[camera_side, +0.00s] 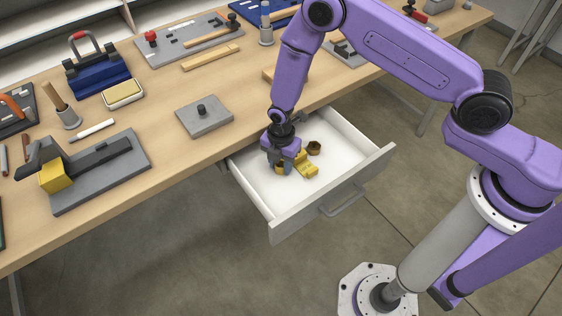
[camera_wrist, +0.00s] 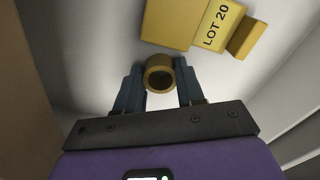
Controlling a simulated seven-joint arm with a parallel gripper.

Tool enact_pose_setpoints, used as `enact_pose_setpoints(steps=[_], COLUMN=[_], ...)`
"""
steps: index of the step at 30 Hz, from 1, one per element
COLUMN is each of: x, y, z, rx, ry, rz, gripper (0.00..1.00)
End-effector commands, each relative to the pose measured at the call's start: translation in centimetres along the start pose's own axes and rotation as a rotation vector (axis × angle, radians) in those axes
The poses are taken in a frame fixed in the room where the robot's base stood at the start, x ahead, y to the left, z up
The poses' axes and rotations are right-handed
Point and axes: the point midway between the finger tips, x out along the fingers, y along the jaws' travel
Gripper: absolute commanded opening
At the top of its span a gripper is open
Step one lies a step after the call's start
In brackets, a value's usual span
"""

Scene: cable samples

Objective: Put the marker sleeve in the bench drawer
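The marker sleeve (camera_wrist: 148,82), a short ochre ring with a dark bore, sits between the two fingertips of my gripper (camera_wrist: 159,78) in the wrist view. Both fingers appear to touch its sides, so the gripper looks shut on it. In the side view my gripper (camera_side: 280,163) points down inside the open bench drawer (camera_side: 258,190), toward its left part. The sleeve is mostly hidden by the fingers there. I cannot tell whether it touches the drawer floor.
A yellow block labelled LOT 20 (camera_wrist: 186,22) lies in the drawer beside the gripper, also visible in the side view (camera_side: 306,168). A small brown ring-like piece (camera_side: 314,148) lies behind it. The drawer's front right is bare. Tools and fixtures crowd the bench (camera_side: 180,155).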

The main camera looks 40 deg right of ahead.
Motion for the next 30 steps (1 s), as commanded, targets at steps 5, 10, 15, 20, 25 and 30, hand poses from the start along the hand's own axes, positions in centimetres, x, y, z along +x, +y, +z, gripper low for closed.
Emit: enact_pose_setpoints(steps=[5, 10, 15, 20, 25, 30], x=[0.0, 0.0, -1.0, -3.3, -6.3, -9.1], y=[0.0, -0.1, 0.1, 0.1, 0.1, 0.1], z=[0.0, 0.0, 0.0, 0.0, 0.0, 0.0], rx=[0.0, 0.0, 0.0, 0.0, 0.0, 0.001], ry=[0.0, 0.0, 0.0, 0.0, 0.0, 0.0], rz=[-0.001, -0.001, 0.002, 0.004, 0.003, 0.003], gripper=[0.62, 0.62, 0.62, 0.62, 0.62, 0.62])
